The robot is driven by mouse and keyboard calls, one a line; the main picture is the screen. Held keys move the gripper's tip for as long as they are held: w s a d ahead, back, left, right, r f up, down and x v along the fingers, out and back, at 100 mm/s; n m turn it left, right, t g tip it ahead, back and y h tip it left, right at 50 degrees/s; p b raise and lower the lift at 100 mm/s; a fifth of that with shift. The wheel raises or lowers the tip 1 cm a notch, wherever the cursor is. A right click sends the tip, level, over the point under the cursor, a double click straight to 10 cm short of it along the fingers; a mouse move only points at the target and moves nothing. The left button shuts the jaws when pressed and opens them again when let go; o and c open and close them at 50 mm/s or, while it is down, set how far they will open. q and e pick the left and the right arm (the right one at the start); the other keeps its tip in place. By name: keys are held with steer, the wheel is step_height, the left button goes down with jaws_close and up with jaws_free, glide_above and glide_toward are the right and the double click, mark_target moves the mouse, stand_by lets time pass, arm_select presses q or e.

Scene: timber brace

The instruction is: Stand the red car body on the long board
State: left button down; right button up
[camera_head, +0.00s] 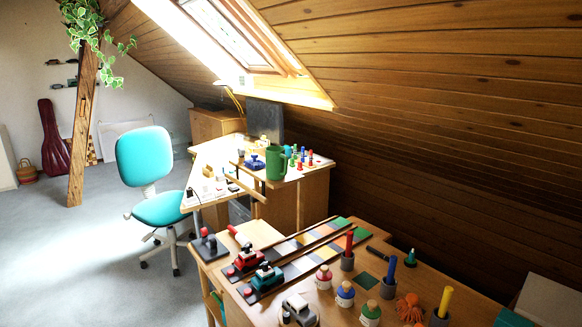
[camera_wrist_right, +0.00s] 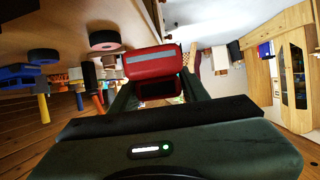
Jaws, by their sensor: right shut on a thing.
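My right gripper (camera_wrist_right: 160,88) is shut on the red car body (camera_wrist_right: 155,62) in the right wrist view. The body is a red block with a grey stripe and a dark window-like patch. My dark fingers lie on either side of it. No gripper shows in the head view, and I do not see my left gripper. Two long boards with coloured squares lie side by side on the near table; the farther one is marked here (camera_head: 314,235). A red-and-black toy (camera_head: 248,256) and a teal-and-black toy (camera_head: 265,274) stand at their near ends. I cannot tell which board is meant.
The near table also holds a grey-and-black toy (camera_head: 298,310), several paint jars (camera_head: 345,293), cups with coloured sticks (camera_head: 388,288) and an orange octopus-like figure (camera_head: 409,307). Behind it stand a desk with a green mug (camera_head: 275,163) and a teal chair (camera_head: 145,160). Floor is clear at left.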

steer(key=shift+m, duration=0.3)
steer(key=w, duration=0.1)
steer(key=w+d, duration=0.1)
steer(key=w, duration=0.1)
steer(key=w+r, duration=0.1)
steer(key=w, duration=0.1)
steer(key=shift+w+d, duration=0.2)
steer(key=shift+d, duration=0.05)
steer(key=w+r, duration=0.4)
steer(key=w, duration=0.2)
steer(key=a+r, duration=0.1)
steer(key=r, duration=0.1)
steer(key=w+r+n+y, duration=0.1)
steer(key=w+a+r+n, duration=0.1)
steer(key=r, duration=0.1)
steer(key=shift+w+a+r+g+y, duration=0.1)
steer(key=shift+a+r+g+y, duration=0.2)
steer(key=shift+a+r+g, duration=0.1)
steer(key=a+r+n, duration=0.1)
steer(key=r, duration=0.1)
steer(key=a+r+g+y, duration=0.1)
steer(key=r, duration=0.1)
steer(key=a+r+n+g+y, duration=0.1)
steer(key=r, duration=0.1)
steer(key=shift+s+n, duration=0.3)
